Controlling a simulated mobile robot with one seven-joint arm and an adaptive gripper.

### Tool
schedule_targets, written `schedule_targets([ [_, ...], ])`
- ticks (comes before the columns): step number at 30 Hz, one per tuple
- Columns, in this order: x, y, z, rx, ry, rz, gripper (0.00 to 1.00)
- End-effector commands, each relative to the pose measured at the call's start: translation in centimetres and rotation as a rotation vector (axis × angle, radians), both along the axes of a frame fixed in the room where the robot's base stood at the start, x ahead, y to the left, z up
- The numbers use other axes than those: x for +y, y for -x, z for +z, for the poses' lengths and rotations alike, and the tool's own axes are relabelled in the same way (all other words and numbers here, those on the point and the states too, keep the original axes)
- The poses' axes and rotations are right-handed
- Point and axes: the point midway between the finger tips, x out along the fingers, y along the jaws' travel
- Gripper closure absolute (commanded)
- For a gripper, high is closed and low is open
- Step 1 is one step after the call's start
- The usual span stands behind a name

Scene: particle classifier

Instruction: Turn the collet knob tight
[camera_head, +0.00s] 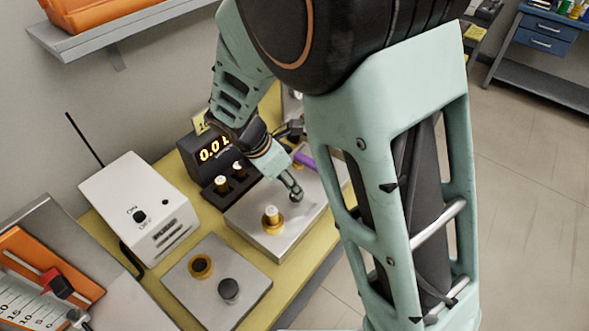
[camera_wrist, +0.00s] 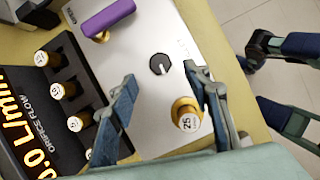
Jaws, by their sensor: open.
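My gripper (camera_head: 291,184) is open above the metal plate (camera_head: 247,232). In the wrist view its two fingertips (camera_wrist: 160,73) are spread wide, with a black pointer knob (camera_wrist: 160,64) between them in the picture. I cannot tell that either finger touches it. A gold cylinder with a white top marked 25 (camera_wrist: 186,115) stands on the same plate, beside the right finger; it also shows in the head view (camera_head: 272,219). A front plate (camera_head: 190,285) carries a gold ring (camera_head: 200,266) and a black knob (camera_head: 229,290). I cannot tell for certain which knob is the collet knob.
A purple lever or handle (camera_wrist: 108,18) is by the far end of the plate. A black display box (camera_head: 208,150) has several gold numbered cylinders in a rack in front of it (camera_head: 231,182). A white box with an antenna (camera_head: 140,207) stands at left.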

Motion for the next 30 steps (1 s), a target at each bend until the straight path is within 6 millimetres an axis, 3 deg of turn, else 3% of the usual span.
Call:
schedule_targets([
  [3, -0.8, -0.4, -2.4, 0.004, 0.003, -0.001, 0.55],
  [10, -1.7, -1.2, -5.2, 0.002, 0.0, -0.002, 0.55],
  [23, -1.9, -1.5, -6.1, 0.0, -0.003, -0.001, 0.55],
  [30, -1.9, -1.5, -6.1, -0.001, -0.003, -0.001, 0.82],
])
